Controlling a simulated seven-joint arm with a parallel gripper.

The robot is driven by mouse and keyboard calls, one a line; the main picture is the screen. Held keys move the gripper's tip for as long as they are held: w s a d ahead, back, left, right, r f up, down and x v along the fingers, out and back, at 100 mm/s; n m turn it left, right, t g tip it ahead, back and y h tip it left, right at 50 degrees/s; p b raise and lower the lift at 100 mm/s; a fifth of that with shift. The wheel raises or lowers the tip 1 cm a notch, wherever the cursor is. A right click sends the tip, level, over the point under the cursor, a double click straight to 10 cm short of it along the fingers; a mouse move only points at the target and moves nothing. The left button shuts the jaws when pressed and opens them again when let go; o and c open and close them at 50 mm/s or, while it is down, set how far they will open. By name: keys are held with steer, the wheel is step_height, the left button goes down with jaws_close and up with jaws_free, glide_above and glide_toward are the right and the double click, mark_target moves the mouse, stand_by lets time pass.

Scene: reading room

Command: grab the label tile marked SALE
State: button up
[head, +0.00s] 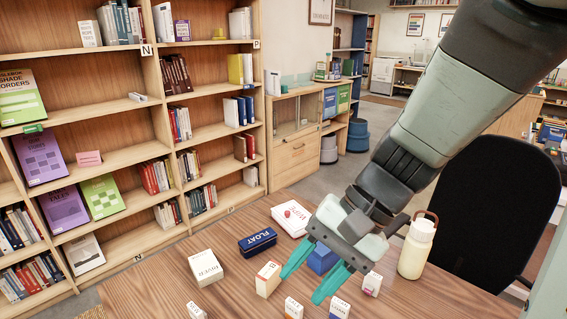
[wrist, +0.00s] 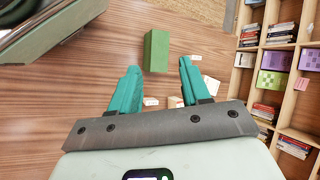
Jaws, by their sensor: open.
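My gripper (head: 304,272) is open, its teal fingers apart and pointing down over the wooden table (head: 150,285). Nothing is between the fingers. In the wrist view my gripper (wrist: 158,85) also shows empty. Several small pale label pieces stand near it: one with an orange mark (head: 268,279) left of the fingers, one at the front edge (head: 293,308), another right of that (head: 340,309), and one with a pink mark (head: 372,284) at the right. I cannot read SALE on any of them. Small pale pieces (wrist: 151,101) also show beyond the fingers in the wrist view.
A dark blue FLOAT box (head: 257,242), a white box (head: 206,268), a flat white box (head: 291,217) and a blue box (head: 322,260) stand around my gripper. A cream bottle (head: 417,246) stands at right. The wrist view shows a green block (wrist: 157,50).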

steer(key=w+f+m+t+y, duration=0.4)
steer(key=w+f+m+y, duration=0.45)
steer(key=f+m, duration=0.25)
steer(key=m+t+h, duration=0.2)
steer(key=m+t, duration=0.8)
steer(key=m, duration=0.1)
glide_toward(288, 305)
step_height(288, 305, up, 6)
steer(key=w+a, duration=0.2)
steer(key=w, duration=0.1)
step_height(288, 305, down, 8)
steer(key=shift+s+r, duration=0.15)
steer(key=shift+r, duration=0.05)
steer(key=shift+w+a+r, duration=0.15)
steer(key=shift+w+a, duration=0.3)
steer(key=shift+a, duration=0.05)
steer(key=shift+x, duration=3)
steer(key=shift+c, duration=0.3)
jaws_close()
